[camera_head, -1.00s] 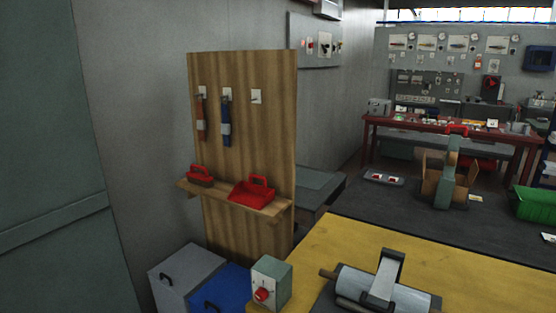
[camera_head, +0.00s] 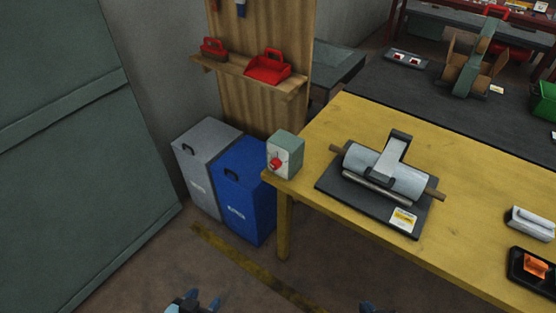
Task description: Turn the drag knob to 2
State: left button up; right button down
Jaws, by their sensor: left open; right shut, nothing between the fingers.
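The drag knob (camera_head: 276,164) is a small red knob on the pale front face of a grey-green control box (camera_head: 290,141). The box stands on the left corner of the yellow table. The dial marks are too small to read, so I cannot tell the knob's setting. My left gripper (camera_head: 202,302) shows at the bottom edge, left of centre, open and empty. My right gripper (camera_head: 369,307) barely shows at the bottom edge, shut and empty. Both are well apart from the knob, nearer to me.
The yellow table (camera_head: 330,130) holds a roller device (camera_head: 385,170) on a dark base right of the box. A black tray (camera_head: 520,278) lies at the right. A blue bin (camera_head: 247,190) and a grey bin (camera_head: 205,150) stand left of the table. The floor in front is open.

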aim_at(276, 163)
jog(key=i+j, duration=0.1)
jog(key=j, duration=0.35)
jog(key=i+j, duration=0.15)
jog(key=j, duration=0.25)
jog(key=i+j, duration=0.1)
jog(key=j, duration=0.35)
jog(key=i+j, duration=0.15)
jog(key=j, duration=0.25)
jog(key=i+j, duration=0.1)
jog(key=j, duration=0.35)
